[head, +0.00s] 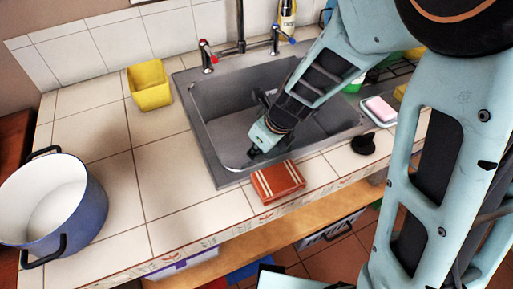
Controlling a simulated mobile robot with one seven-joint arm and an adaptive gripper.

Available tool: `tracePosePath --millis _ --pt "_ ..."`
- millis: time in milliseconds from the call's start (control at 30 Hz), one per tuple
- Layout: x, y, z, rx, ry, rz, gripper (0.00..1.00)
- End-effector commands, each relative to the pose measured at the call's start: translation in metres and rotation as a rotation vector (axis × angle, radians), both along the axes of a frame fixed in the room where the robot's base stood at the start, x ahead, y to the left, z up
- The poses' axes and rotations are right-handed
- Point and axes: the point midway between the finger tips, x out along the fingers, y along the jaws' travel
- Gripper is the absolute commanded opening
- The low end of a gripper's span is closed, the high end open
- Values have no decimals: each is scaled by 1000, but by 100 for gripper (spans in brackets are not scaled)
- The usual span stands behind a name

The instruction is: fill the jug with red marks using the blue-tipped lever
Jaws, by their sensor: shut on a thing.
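The tap's blue-tipped lever (284,36) stands at the right behind the sink. A red-tipped lever (207,57) stands at the left, with the upright spout (241,24) between them. My gripper (254,152) points down into the grey sink basin (225,98), near its front wall and well below the levers. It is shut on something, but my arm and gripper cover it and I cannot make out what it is. I cannot pick out a jug with red marks in this view.
A blue pot (88,205) stands at the left, a yellow container (149,86) behind it. A red striped block (277,181) lies at the sink's front edge. A black disc (363,144) and pink soap (380,108) lie to the right. The left counter has free room.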

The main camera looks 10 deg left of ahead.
Motion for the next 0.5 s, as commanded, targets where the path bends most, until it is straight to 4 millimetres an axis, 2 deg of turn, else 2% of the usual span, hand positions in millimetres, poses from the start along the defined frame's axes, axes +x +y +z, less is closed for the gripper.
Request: tracePosePath --millis 33,67,200,500 --pt "0 0 -3 0 0 0 0" --pt "0 0 -2 0 0 0 10" --pt "0 0 -2 0 0 0 26" --pt "0 0 -1 0 1 0 26"
